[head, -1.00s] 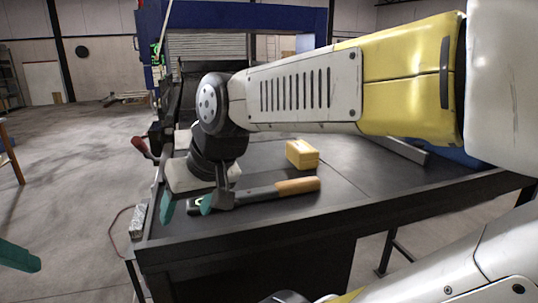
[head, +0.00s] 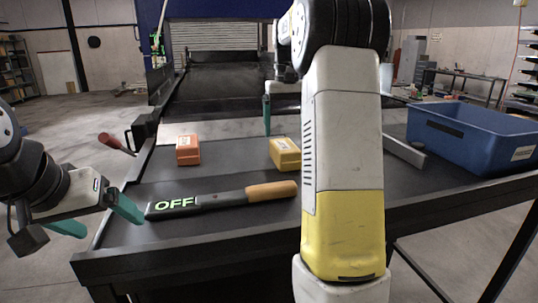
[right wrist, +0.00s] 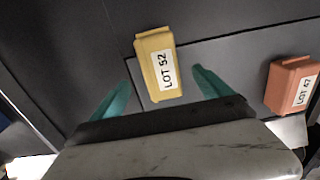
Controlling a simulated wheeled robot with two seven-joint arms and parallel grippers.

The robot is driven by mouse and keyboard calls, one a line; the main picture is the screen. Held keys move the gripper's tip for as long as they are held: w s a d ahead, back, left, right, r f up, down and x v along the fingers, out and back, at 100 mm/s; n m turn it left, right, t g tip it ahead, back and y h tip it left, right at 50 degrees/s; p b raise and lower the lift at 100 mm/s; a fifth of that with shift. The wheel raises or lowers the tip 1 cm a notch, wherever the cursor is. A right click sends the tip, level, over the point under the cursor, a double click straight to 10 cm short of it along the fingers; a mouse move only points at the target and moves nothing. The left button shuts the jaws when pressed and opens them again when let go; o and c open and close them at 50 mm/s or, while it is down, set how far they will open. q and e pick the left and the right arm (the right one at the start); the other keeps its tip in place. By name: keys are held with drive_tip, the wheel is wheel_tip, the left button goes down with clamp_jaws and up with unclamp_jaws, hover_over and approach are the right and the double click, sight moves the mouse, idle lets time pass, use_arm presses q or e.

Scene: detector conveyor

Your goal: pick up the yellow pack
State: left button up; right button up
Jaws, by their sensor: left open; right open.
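The yellow pack (head: 285,155) lies on the dark conveyor table, left of my right arm in the head view. In the right wrist view the yellow pack (right wrist: 163,68) shows a "LOT 52" label, its near end lying between the two spread teal fingers in the picture. My right gripper (right wrist: 161,78) is open and no contact with the pack shows. In the head view one of its teal fingers (head: 267,115) shows beyond the pack; the rest is mostly hidden by the arm. My left gripper (head: 112,228) is open and empty at the table's left edge.
An orange pack (head: 188,152), labelled "LOT 47" in the right wrist view (right wrist: 292,85), lies left of the yellow one. A hand-held detector (head: 220,199) reading "OFF" lies nearer the front edge. A blue bin (head: 470,140) stands at the right.

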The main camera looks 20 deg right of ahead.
sight(285, 144)
wheel_tip(285, 144, down, 8)
drive_tip(key=shift+w+r, duration=0.15)
drive_tip(key=shift+r, duration=0.15)
clamp_jaws()
idle(0.4)
